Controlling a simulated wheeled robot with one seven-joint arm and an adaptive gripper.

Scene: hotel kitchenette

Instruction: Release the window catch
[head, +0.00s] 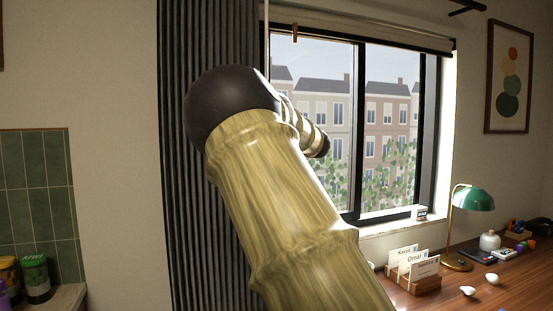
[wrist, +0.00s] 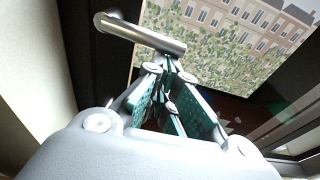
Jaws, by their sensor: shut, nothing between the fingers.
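In the wrist view, a silver metal bar with a rounded end (wrist: 140,34), which looks like the window catch's handle, lies across the upper left in front of the dark window frame (wrist: 112,58). My gripper (wrist: 170,72) has teal-padded fingers, drawn together with nothing between them. The fingertips are just below the bar's right end; whether they touch it I cannot tell. In the head view, the window (head: 385,130) has a black frame and stands behind my arm. My arm hides the catch and my gripper there.
A dark grey curtain (head: 178,160) hangs left of the window. A wooden desk (head: 465,290) at lower right holds a card holder (head: 415,284), a green lamp (head: 474,198) and small items. A small object (head: 421,213) stands on the window sill. Jars (head: 35,278) stand at lower left.

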